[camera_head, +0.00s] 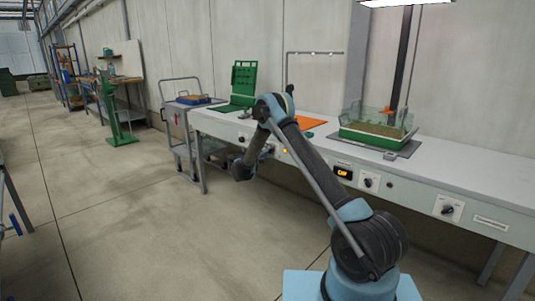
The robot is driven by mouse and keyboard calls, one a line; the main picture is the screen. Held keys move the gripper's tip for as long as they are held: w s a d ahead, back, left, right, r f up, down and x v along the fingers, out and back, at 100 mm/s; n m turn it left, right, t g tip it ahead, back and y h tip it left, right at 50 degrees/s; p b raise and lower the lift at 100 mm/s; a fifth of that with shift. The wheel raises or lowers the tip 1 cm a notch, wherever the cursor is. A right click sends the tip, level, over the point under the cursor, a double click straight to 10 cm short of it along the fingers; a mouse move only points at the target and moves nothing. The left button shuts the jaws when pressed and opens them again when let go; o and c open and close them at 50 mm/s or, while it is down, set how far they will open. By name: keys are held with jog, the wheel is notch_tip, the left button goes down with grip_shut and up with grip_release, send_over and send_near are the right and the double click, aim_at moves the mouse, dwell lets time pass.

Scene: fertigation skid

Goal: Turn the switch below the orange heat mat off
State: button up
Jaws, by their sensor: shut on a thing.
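The orange heat mat (310,124) lies on the bench top, partly hidden behind my arm. Below it on the bench's front panel, a small orange lamp (285,150) is lit. My arm bends over and down to the panel, and its wrist hangs just left of the lamp. My gripper (267,149) is small and dark at the panel there. It is shut on what appears to be the switch knob below the mat. The knob is hidden by my gripper and wrist, so its position cannot be read.
Another knob (369,182) and an orange-lit display (343,173) sit further right on the panel, with a third knob (447,209) beyond. A green tray (378,134) stands on the bench. A grey cart (186,130) stands left.

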jog(key=n, duration=1.1)
jog(key=shift+a+f, duration=0.1)
jog(key=shift+f, duration=0.25)
jog(key=shift+n, duration=0.3)
jog(key=o, duration=0.9)
jog(key=shift+o, duration=0.8)
jog(key=shift+s, duration=0.15)
jog(key=v, duration=1.1)
jog(key=shift+s+a, duration=0.25)
